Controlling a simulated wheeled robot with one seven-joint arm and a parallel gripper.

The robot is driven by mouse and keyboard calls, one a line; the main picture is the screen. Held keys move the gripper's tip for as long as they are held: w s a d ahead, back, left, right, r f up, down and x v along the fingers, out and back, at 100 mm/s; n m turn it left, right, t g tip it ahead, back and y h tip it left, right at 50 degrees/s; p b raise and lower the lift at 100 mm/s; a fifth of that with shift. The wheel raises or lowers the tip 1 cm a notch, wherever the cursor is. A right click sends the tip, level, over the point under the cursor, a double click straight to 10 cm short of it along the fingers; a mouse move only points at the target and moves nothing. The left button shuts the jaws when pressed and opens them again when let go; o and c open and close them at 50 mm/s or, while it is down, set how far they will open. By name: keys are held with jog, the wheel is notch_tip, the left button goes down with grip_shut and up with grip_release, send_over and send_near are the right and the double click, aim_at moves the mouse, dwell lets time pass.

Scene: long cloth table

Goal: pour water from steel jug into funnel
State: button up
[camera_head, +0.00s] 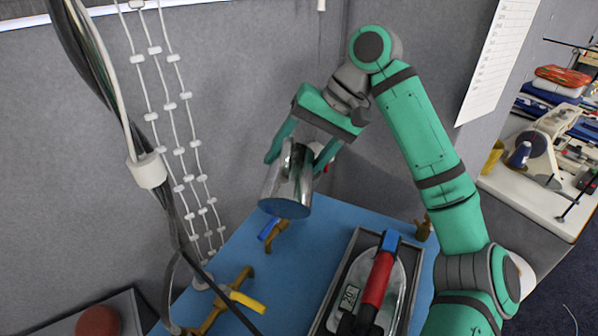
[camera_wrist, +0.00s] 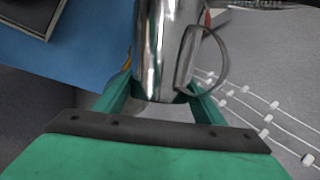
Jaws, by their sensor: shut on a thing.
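The shiny steel jug (camera_head: 288,183) hangs above the blue tabletop in the head view, tilted slightly, with its flat base low and toward the camera. My gripper (camera_head: 297,160) is shut on the jug's body, one green finger on each side. In the wrist view the jug (camera_wrist: 160,50) stands between the fingers of my gripper (camera_wrist: 158,95), and its loop handle (camera_wrist: 222,60) sticks out to the right. The jug's opening and any water in it are hidden. I cannot make out a funnel in either view.
An iron with a red handle (camera_head: 376,278) lies in a grey tray (camera_head: 336,299) at the front right of the blue table (camera_head: 290,255). Brown clamps with yellow (camera_head: 247,301) and blue (camera_head: 268,229) parts sit at the left edge. Cables and white-beaded cords hang at left.

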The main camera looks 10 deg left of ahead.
jog(key=shift+w+r+g, duration=0.25)
jog(key=shift+w+g, duration=0.55)
jog(key=shift+w, duration=0.1)
dwell(2.5)
jog(key=shift+s, duration=0.15)
jog(key=shift+r+m, duration=0.1)
jog(key=shift+m, duration=0.2)
dwell(0.4)
jog(key=shift+a+g, duration=0.1)
jog(key=shift+g, duration=0.3)
jog(key=shift+f, duration=0.25)
dwell(0.4)
jog(key=shift+w+f+g, duration=0.3)
jog(key=shift+g, duration=0.2)
dwell(0.7)
